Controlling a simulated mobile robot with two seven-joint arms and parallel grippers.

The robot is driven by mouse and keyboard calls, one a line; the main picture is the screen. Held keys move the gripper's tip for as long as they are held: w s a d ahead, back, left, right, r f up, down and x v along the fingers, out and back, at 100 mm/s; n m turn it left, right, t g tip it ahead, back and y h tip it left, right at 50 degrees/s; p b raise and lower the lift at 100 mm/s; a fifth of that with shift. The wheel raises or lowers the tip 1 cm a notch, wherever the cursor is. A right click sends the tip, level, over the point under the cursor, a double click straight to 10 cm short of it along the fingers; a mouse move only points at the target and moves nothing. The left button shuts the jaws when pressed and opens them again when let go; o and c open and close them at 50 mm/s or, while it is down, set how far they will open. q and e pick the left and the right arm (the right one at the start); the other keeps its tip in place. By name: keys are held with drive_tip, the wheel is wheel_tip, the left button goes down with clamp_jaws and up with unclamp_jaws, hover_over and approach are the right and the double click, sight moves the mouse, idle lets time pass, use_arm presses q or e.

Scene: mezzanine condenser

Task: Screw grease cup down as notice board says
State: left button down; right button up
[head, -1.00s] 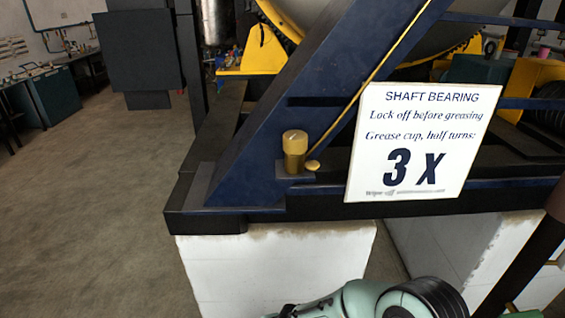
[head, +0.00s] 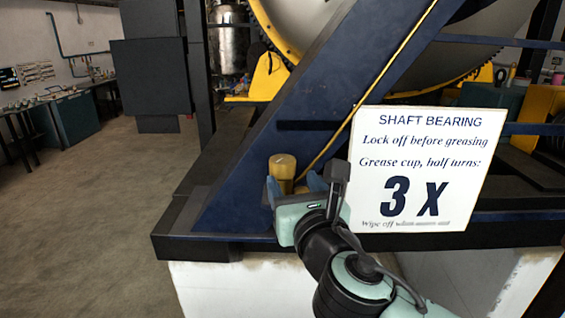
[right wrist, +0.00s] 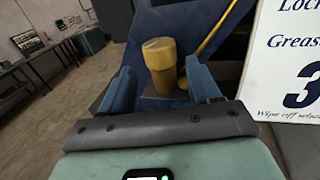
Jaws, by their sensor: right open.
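The brass grease cup (head: 283,166) stands upright on the dark blue frame, left of the notice board. In the right wrist view the cup (right wrist: 160,64) shows beyond and between my fingers, with a gap on each side. My right gripper (head: 297,187) is open, in front of the cup; its fingers (right wrist: 161,88) are blue. It hides the cup's lower part in the head view. The white notice board (head: 413,165) reads "SHAFT BEARING", "Lock off before greasing", "Grease cup, half turns: 3 X"; its bottom line is hard to read. My left gripper is not in view.
A thin yellow pipe (head: 352,114) runs down the slanted blue beam (head: 310,105) close to the cup. White blocks (head: 225,285) carry the frame. The floor (head: 90,215) at left is clear, with workbenches (head: 75,112) farther back.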

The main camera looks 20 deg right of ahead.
sight(279, 170)
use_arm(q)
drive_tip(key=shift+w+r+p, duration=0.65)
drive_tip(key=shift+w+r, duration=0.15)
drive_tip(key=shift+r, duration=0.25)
use_arm(e)
drive_tip(key=w, duration=0.8)
drive_tip(key=shift+w, duration=0.15)
drive_tip(key=shift+d, duration=0.1)
drive_tip(key=shift+c, duration=0.3)
drive_tip(key=c, duration=0.6)
drive_tip(key=shift+f+m+h, duration=0.1)
drive_tip(key=shift+m+h, duration=0.5)
drive_tip(key=shift+h, duration=0.3)
drive_tip(key=shift+m+h, duration=0.4)
drive_tip(key=shift+h, duration=0.2)
drive_tip(key=shift+m+g+h, duration=0.3)
drive_tip(key=shift+m+h, duration=0.1)
drive_tip(key=shift+h, duration=0.2)
drive_tip(key=m+h, duration=0.1)
drive_tip(key=g+h+p, duration=0.1)
drive_tip(key=shift+r+m+h, duration=0.2)
drive_tip(key=shift+m+h, duration=0.2)
drive_tip(key=shift+m+g+h+p, duration=0.4)
drive_tip(key=shift+m+h, duration=0.2)
drive_tip(key=shift+h, duration=0.2)
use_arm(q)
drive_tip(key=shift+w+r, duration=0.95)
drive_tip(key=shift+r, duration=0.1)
use_arm(e)
drive_tip(key=shift+f, duration=0.1)
